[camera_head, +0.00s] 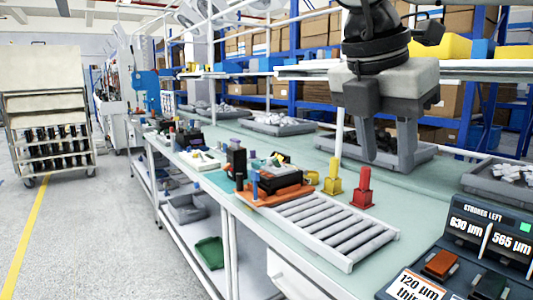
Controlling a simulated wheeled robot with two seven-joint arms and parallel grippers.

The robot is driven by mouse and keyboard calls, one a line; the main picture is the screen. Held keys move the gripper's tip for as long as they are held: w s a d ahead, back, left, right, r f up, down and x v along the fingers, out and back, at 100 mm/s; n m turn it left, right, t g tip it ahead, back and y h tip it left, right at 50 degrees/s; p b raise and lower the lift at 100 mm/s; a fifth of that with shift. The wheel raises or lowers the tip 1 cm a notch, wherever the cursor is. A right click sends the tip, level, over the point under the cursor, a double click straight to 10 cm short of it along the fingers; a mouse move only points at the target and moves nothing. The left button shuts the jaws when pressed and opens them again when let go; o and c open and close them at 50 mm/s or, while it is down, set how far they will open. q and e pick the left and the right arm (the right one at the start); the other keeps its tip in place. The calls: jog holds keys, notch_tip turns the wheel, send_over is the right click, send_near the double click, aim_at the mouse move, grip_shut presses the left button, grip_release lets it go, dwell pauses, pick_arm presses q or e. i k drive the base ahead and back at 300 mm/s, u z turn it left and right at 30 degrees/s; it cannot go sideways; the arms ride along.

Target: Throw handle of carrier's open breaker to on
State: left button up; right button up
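An orange carrier (262,197) sits at the far end of a short roller conveyor on the workbench. A dark block-shaped body (278,180), which looks like the breaker, lies on the carrier. Its handle is too small to make out, so I cannot tell its position. A black upright block (237,162) and a blue post stand beside the carrier. My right gripper (387,162) hangs from the upper right, fingers pointing down and apart, with nothing between them. It is above the bench, right of the carrier and clear of it. My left gripper is not in view.
The roller conveyor (335,228) runs to the right front. A yellow (332,180) and a red (361,190) upright piece stand behind it. Grey trays (497,183) line the back.

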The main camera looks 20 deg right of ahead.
aim_at(276, 163)
jog(key=i, duration=1.7)
